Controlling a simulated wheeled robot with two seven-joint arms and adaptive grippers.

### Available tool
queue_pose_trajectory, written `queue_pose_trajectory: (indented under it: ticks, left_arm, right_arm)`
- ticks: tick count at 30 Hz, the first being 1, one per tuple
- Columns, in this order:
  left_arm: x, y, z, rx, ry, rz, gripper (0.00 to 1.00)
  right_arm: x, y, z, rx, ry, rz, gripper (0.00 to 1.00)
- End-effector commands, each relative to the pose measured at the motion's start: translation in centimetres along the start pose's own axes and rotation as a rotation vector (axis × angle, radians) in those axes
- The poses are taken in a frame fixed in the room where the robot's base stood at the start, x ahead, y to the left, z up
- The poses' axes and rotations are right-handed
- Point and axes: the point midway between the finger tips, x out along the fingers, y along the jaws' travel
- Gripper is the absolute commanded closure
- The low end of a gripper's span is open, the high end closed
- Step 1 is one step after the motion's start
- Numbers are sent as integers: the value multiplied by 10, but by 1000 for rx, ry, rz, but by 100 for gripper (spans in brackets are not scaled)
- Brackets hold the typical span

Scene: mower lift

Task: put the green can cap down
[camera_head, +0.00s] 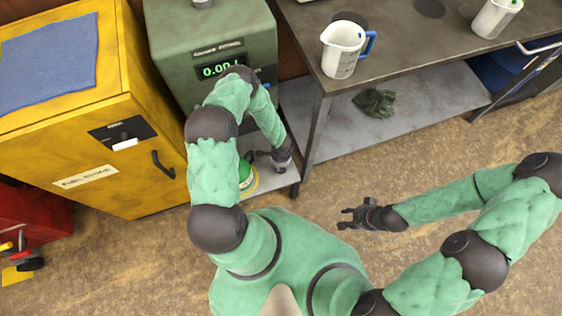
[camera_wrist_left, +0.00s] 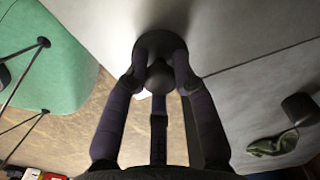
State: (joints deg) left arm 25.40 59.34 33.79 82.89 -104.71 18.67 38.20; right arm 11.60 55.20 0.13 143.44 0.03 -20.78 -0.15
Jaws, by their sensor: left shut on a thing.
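My left gripper (camera_head: 252,157) is at the front of the green machine, just above and beside a green can (camera_head: 245,172) with a yellow rim near its base. In the left wrist view its fingers (camera_wrist_left: 160,70) are shut around the knob of a dark round cap (camera_wrist_left: 162,18). The cap looks dark grey there, and a pale grey surface lies behind it. I cannot tell whether the cap touches anything. My arm partly hides the can in the head view. My right gripper (camera_head: 352,218) is empty above the floor, its fingers apart.
The green machine (camera_head: 180,42) has a lit display. A yellow cabinet (camera_head: 60,125) stands left of it. A metal bench (camera_head: 400,50) at the right holds a white jug (camera_head: 342,48) and another container (camera_head: 495,17). A dark green glove (camera_head: 375,101) lies on its lower shelf (camera_head: 430,110).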

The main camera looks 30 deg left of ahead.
Motion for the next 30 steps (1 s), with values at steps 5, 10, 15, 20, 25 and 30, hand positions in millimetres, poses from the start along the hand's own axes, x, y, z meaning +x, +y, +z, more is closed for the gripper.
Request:
queue_pose_trajectory:
  ticks: [5,10,15,20,25,30]
  left_arm:
    - [18,0,0,0,0,0,95]
    - [16,0,0,0,0,-1,95]
    - [19,0,0,-1,0,-1,70]
    - [18,0,0,0,0,-1,50]
    - [18,0,0,0,0,-1,50]
    - [15,0,0,1,0,-1,50]
  right_arm:
    - [8,3,0,0,-1,0,60]
    - [7,2,0,0,0,0,60]
    - [7,2,0,0,0,0,60]
    - [7,2,0,0,0,0,60]
    - [7,2,0,0,0,0,60]
    - [7,2,0,0,0,0,60]
